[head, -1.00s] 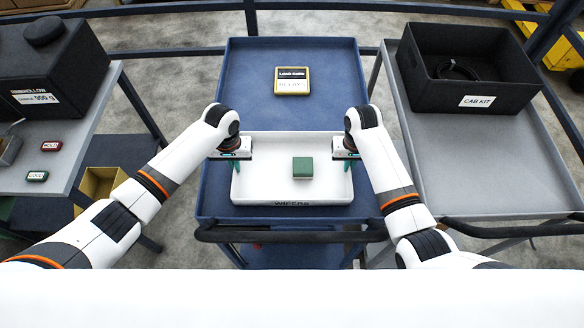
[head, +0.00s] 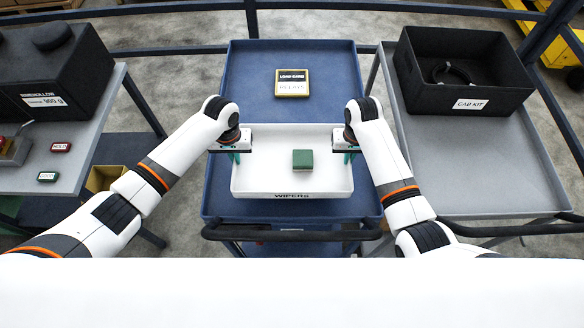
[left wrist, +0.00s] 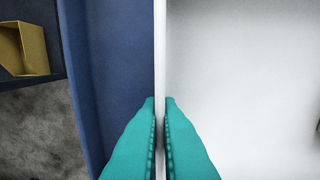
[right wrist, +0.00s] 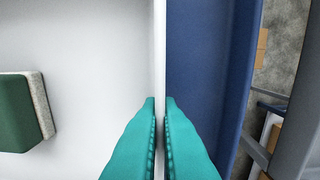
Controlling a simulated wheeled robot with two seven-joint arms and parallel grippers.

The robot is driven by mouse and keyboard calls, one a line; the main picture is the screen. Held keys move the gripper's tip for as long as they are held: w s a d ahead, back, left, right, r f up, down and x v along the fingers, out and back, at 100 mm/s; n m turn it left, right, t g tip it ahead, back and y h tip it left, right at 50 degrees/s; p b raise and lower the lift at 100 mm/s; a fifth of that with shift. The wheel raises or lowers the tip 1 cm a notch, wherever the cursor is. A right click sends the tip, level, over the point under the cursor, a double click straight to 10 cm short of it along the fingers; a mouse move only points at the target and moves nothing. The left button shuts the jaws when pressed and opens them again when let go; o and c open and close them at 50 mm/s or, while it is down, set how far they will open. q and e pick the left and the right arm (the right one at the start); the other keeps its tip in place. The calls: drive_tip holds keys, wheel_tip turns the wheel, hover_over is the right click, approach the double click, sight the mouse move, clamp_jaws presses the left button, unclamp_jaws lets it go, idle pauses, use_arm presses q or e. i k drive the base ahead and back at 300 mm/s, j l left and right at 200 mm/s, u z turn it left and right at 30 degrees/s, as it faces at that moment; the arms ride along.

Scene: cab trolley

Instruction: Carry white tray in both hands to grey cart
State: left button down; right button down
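The white tray (head: 255,178) is over the near half of the blue trolley (head: 240,90), level, its front marked with a word like WIPERS. It looks slightly raised, though the gap beneath is hard to see. A green block (head: 303,160) with a pale underside lies in it, right of centre. My left gripper (head: 236,155) is shut on the tray's left wall; the wrist view shows teal fingers (left wrist: 160,100) on both sides of it. My right gripper (head: 349,155) is shut on the right wall likewise (right wrist: 160,100). The grey cart (head: 490,170) stands at right.
A black CAB KIT box (head: 420,90) fills the grey cart's far part; its near part is clear. A framed load card (head: 292,83) lies on the blue trolley's far half. A grey bench (head: 95,150) at left bears a black box (head: 60,75) and small tags.

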sight(481, 172)
drive_tip(key=l, duration=3)
